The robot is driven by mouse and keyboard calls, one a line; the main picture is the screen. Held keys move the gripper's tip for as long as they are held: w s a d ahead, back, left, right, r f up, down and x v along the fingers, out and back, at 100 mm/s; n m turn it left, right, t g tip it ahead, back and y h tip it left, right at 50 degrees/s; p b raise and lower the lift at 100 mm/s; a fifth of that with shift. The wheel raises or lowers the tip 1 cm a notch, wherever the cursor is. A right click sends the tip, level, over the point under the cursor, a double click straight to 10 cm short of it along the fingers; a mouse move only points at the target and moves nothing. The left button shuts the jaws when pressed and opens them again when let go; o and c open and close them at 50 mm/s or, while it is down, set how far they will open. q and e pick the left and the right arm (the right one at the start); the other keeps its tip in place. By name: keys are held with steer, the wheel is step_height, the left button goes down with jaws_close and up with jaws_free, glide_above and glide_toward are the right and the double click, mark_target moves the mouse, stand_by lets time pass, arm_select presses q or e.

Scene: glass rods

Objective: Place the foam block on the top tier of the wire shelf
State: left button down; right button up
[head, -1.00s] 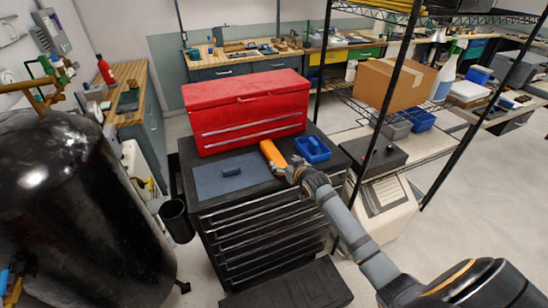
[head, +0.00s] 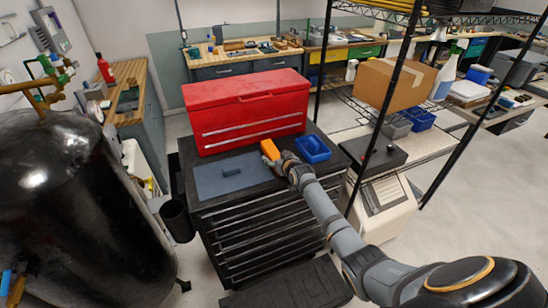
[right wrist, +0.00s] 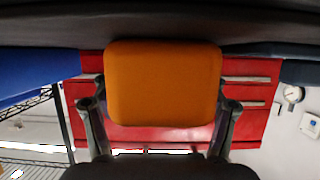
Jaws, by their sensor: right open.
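The orange foam block (head: 269,149) lies on the black top of the tool cabinet, in front of the red toolbox. In the right wrist view the block (right wrist: 163,80) fills the middle, between the two fingers. My right gripper (head: 282,159) is at the block's near end in the head view; its fingers (right wrist: 163,103) stand open, one on each side. Whether they touch it is unclear. The wire shelf (head: 400,90) has black posts and stands at the right; its upper tier (head: 500,17) is cut by the picture's top edge. My left gripper is not in view.
A blue tray (head: 313,149) sits right of the block, close to my gripper. The red toolbox (head: 245,110) stands behind. A cardboard box (head: 392,82) is on the wire shelf.

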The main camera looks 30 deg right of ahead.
steer(key=c, duration=1.3)
steer(key=shift+r, duration=0.5)
steer(key=shift+c, duration=0.2)
steer(key=s+r, duration=0.1)
steer(key=r, duration=0.1)
steer(key=s+a+r, duration=0.1)
steer(key=r, duration=0.1)
steer(key=s+r, duration=0.1)
steer(key=r, duration=0.1)
steer(key=shift+s+a+r, duration=0.25)
steer(key=shift+s+r, duration=0.1)
steer(key=s+a+r+b, duration=0.2)
steer(key=s+a+r, duration=0.2)
steer(key=s, duration=0.5)
steer(key=shift+r, duration=0.65)
